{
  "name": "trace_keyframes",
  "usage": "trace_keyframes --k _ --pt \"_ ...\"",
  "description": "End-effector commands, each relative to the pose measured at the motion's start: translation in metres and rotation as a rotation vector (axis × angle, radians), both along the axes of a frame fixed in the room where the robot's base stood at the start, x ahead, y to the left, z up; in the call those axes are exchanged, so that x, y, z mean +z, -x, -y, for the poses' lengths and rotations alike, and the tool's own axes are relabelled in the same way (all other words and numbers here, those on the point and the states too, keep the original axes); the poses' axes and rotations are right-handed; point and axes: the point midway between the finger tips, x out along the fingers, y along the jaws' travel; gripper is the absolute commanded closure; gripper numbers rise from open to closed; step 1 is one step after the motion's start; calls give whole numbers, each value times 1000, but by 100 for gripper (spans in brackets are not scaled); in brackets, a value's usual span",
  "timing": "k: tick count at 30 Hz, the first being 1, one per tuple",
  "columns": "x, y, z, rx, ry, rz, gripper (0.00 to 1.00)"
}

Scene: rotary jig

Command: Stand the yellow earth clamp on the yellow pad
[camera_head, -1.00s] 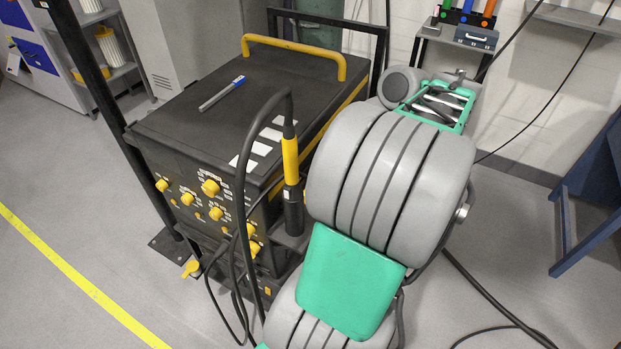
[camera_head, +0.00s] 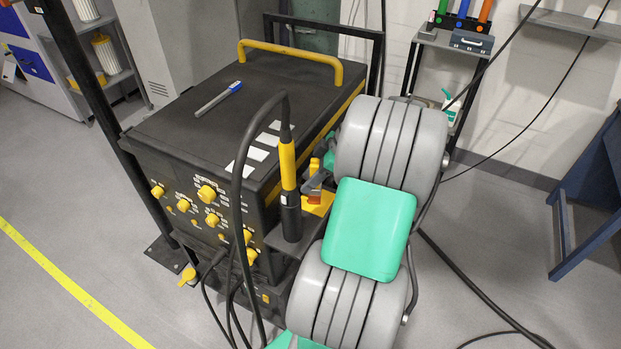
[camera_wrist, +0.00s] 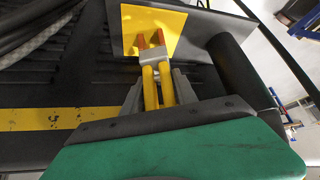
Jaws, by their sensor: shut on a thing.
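The yellow earth clamp (camera_wrist: 149,88) has two yellow handles, a grey metal middle and orange-brown jaw tips. My gripper (camera_wrist: 158,92) is shut on its handles, with a grey finger on each side. The yellow pad (camera_wrist: 172,22) is a flat square, and the jaw tips lie over it in the wrist view. In the head view, the clamp (camera_head: 313,166) is over the pad (camera_head: 325,203), partly hidden by my arm. It looks roughly upright there. I cannot tell whether its tips touch the pad.
A black machine (camera_head: 205,125) with yellow knobs and a yellow handle stands on the left. A black and yellow torch (camera_head: 289,185) stands upright close beside the pad, with its cable looping down in front. A marker (camera_head: 219,98) lies on the machine's top.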

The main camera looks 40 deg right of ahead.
Motion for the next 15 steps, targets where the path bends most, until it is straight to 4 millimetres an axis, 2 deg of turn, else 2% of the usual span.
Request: trace_keyframes --k 3,4,11,15 --pt "-4 0 0 0 2 1 100" --pt "-3 0 0 0 0 0 63" --pt "-3 0 0 0 0 0 45" --pt "-2 0 0 -1 0 0 44"
